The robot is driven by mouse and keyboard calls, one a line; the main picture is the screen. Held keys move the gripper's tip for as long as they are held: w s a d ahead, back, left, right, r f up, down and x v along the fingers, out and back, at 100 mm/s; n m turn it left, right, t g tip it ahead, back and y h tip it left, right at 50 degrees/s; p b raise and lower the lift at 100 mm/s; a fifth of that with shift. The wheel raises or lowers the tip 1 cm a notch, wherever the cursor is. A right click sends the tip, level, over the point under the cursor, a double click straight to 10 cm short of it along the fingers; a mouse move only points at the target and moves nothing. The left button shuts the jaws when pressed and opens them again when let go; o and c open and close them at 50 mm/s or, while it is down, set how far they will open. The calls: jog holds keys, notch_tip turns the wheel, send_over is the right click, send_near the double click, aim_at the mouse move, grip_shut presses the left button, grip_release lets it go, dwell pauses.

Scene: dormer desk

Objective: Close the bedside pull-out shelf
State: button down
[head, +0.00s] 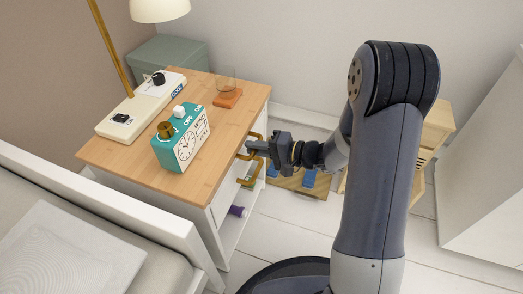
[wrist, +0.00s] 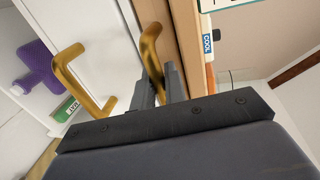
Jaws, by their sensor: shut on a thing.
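The bedside cabinet (head: 118,160) is white with a wooden top. Two brass handles show on its front, one above the other. The upper brass handle (head: 262,136) sits just below the top, at the pull-out shelf; it also shows in the wrist view (wrist: 150,45). My gripper (head: 255,147) is shut on this upper handle, and its fingers (wrist: 162,90) meet the handle's near end in the wrist view. The lower brass handle (head: 246,181) is on the white drawer front and is free of the gripper. How far the shelf stands out is hard to tell.
A teal clock box (head: 180,138), a cream control panel (head: 140,105), a lamp (head: 160,8) and a glass on an orange coaster (head: 228,98) stand on top. A purple object (head: 237,211) lies in the open lower space. A bed (head: 70,245) is at left.

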jog(key=c, duration=1.5)
grip_release()
jog(key=shift+w+a, duration=0.1)
jog(key=shift+a, duration=0.1)
jog(key=shift+c, duration=0.2)
jog(key=p+v, duration=0.2)
jog(key=v, duration=0.8)
jog(key=shift+d, duration=0.35)
jog(key=b+x, duration=0.2)
jog(key=x, duration=0.8)
jog(key=shift+a, duration=0.2)
jog(key=shift+d, duration=0.15)
jog(key=shift+p+v, duration=0.45)
jog(key=shift+v, duration=0.3)
